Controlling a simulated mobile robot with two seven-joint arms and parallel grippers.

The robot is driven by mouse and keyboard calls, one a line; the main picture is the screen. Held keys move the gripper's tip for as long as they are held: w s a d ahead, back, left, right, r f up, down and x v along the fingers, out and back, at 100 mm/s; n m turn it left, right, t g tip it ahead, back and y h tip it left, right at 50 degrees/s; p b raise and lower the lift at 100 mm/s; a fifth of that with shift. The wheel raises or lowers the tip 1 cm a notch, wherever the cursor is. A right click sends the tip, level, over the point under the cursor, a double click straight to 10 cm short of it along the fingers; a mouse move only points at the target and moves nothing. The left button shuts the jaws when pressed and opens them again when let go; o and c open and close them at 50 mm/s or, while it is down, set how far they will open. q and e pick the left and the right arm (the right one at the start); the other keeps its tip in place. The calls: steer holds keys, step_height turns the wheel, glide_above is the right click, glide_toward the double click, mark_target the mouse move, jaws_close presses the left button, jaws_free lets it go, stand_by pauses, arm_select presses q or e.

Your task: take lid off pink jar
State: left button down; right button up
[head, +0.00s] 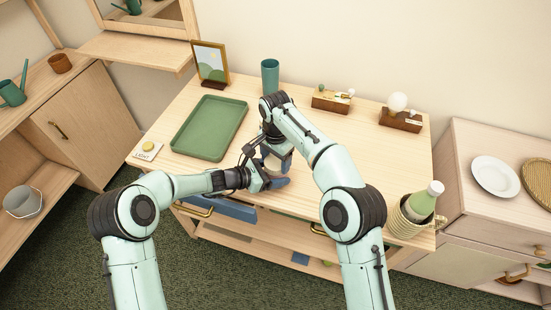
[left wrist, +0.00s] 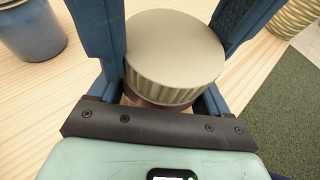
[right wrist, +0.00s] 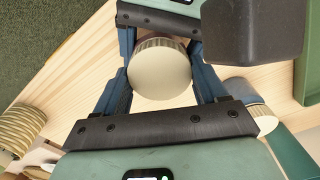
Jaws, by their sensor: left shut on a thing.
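The pink jar shows a round beige lid with a ribbed rim (left wrist: 172,55) and a strip of dark pinkish body below it in the left wrist view. My left gripper (head: 274,182) is shut on this jar, its fingers on either side. In the right wrist view the lid's flat top (right wrist: 160,72) lies between the fingers of my right gripper (head: 279,153). Those fingers are spread, with the left gripper beyond. I cannot tell whether they touch the lid.
A blue jar (left wrist: 30,30) stands close by on the wooden cabinet top (head: 330,130). A green tray (head: 209,127), picture frame (head: 211,62) and teal cup (head: 270,75) are behind. A bottle (head: 424,200) in a ribbed pot stands at the right corner.

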steer(key=shift+c, duration=0.7)
steer(key=n, duration=0.3)
steer(key=o, duration=1.2)
steer(key=shift+c, duration=0.2)
